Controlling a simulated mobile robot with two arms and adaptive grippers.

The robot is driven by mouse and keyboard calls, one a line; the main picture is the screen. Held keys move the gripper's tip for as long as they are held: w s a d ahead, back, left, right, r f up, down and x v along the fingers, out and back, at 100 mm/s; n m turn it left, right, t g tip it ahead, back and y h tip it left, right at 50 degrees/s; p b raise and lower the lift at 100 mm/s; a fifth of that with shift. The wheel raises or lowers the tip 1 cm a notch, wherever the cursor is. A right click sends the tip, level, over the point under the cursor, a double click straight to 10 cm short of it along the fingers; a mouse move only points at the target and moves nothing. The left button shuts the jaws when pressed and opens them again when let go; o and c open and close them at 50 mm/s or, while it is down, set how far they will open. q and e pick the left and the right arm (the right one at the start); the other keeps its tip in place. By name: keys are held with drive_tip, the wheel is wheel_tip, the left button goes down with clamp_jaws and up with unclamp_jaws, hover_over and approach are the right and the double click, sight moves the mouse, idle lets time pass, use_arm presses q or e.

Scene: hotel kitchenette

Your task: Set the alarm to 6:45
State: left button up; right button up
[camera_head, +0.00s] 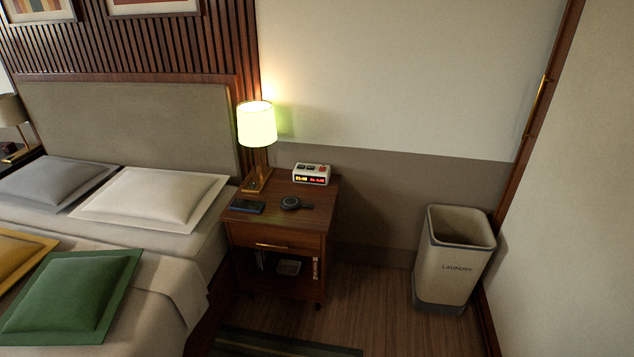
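A small white alarm clock (311,174) stands on the back right of the wooden nightstand (280,225). Its front carries two lit displays, one yellowish and one red, too small to read. Several buttons, some of them red, show on its top. Neither of my grippers shows in the head view.
A lit lamp (257,127), a dark phone (247,206) and a round black object (291,203) are on the nightstand. The bed (160,270) with several pillows is at left. A laundry bin (453,262) stands at right. Floor (365,300) between nightstand and bin is clear.

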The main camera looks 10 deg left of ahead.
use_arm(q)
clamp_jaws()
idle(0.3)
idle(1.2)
